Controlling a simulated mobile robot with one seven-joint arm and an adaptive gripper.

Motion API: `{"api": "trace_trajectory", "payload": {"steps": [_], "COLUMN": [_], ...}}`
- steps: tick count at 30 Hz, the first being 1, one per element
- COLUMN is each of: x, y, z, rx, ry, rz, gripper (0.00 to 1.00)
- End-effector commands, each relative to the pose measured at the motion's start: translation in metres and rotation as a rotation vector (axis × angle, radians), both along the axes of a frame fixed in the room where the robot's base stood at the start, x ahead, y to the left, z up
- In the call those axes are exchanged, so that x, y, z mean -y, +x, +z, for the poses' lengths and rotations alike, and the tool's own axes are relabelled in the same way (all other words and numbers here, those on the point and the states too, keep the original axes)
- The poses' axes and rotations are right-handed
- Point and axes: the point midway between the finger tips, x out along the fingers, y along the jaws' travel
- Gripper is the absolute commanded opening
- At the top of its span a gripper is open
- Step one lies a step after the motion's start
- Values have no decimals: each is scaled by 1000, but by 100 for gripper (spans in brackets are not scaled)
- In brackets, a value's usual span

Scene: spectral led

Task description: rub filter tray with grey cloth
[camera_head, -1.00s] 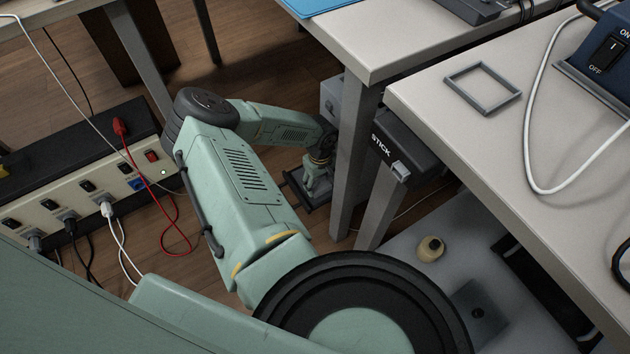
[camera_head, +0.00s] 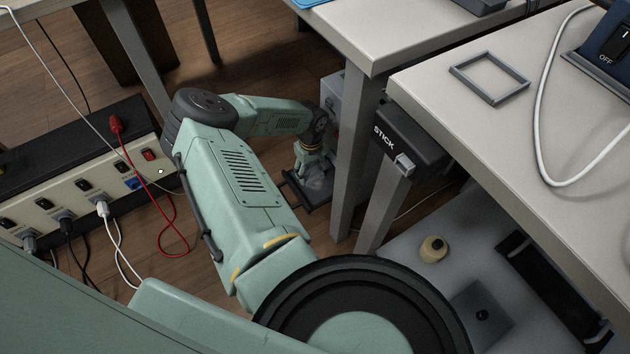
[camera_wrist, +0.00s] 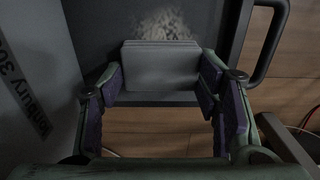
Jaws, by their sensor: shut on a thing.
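The grey cloth (camera_wrist: 160,68) is a folded pad between the fingers of my gripper (camera_wrist: 162,88), which is shut on it. The dark filter tray (camera_wrist: 95,30) lies beneath and beyond the cloth in the wrist view. A pale dusty patch (camera_wrist: 165,24) shows on the tray just past the cloth's far edge. The cloth is over the tray's near edge; I cannot tell whether it touches the surface. In the head view, my gripper (camera_head: 312,178) is low over the tray (camera_head: 316,205), beside the table leg, and partly hides it.
A grey box (camera_wrist: 25,100) with dark lettering stands left of the tray, and a dark handle (camera_wrist: 272,40) is at right. In the head view, a table leg (camera_head: 352,165) stands close to my gripper's right. A power strip (camera_head: 85,185) with cables lies left on the floor.

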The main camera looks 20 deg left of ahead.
Motion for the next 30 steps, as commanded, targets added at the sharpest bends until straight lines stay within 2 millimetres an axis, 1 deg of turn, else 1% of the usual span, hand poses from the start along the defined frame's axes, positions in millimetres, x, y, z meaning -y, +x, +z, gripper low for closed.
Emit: {"api": "trace_trajectory", "payload": {"steps": [7,30], "x": [-11,-14], "y": [9,8], "z": [-5,-3], "rx": [1,0], "ry": [2,5], "rz": [2,2], "gripper": [26,26]}}
